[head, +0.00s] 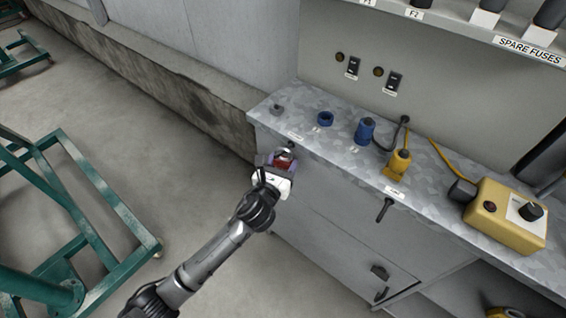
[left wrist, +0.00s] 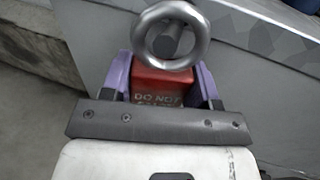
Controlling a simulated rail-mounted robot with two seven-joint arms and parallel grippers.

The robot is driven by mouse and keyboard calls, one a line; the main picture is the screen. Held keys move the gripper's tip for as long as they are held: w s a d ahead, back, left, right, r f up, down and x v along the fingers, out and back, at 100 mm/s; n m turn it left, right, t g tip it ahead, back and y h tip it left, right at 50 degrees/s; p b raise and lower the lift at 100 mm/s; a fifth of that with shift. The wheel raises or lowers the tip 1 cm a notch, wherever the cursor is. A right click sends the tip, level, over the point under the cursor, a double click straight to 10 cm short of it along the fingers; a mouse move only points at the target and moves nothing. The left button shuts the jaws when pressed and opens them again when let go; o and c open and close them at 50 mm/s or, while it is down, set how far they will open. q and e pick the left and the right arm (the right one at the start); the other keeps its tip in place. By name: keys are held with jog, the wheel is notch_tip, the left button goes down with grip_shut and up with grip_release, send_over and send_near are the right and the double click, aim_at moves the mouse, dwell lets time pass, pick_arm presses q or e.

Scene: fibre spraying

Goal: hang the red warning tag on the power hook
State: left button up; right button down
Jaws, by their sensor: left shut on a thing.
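My left gripper (head: 281,163) is at the front edge of the steel cabinet, with its purple fingers shut on the red warning tag (head: 284,160). In the left wrist view the tag (left wrist: 158,87) shows white "DO NOT" lettering between the fingers. A thick metal ring (left wrist: 144,37) stands at the tag's far end. A dark peg (left wrist: 168,41) shows inside the ring's opening; I cannot tell whether it passes through. In the head view a dark hook (head: 290,146) is right by the tag, under a small white label. Another dark hook (head: 384,209) is farther right. Their labels are too small to read.
A green frame (head: 95,200) stands at left. The floor between is clear.

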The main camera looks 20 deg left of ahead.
pick_arm(q)
jog(key=o, duration=1)
jog(key=shift+o, duration=0.2)
